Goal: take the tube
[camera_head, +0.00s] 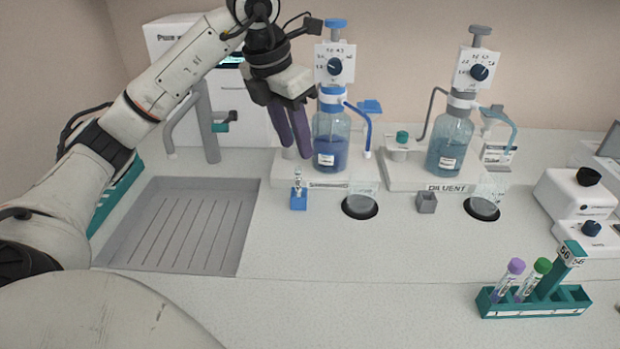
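A purple-capped tube (508,280) and a green-capped tube (532,280) stand, leaning slightly, in the green rack (537,311) at the lower right. A small pale, clear upright piece (298,180), too small to make out, stands in a blue holder (298,202) near the middle. My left gripper (296,150) points down above and behind this holder, in front of the left dispenser. Its purple fingers look close together with nothing visible between them; their exact gap is unclear. It is far from the green rack. My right gripper is out of view.
A blue-liquid dispenser bottle (330,140) and a diluent bottle (450,142) stand at the back. Two glass beakers (360,203) (484,205) sit in dark rings, with a grey holder (427,202) between. A sink (180,235) is at left. The front middle bench is clear.

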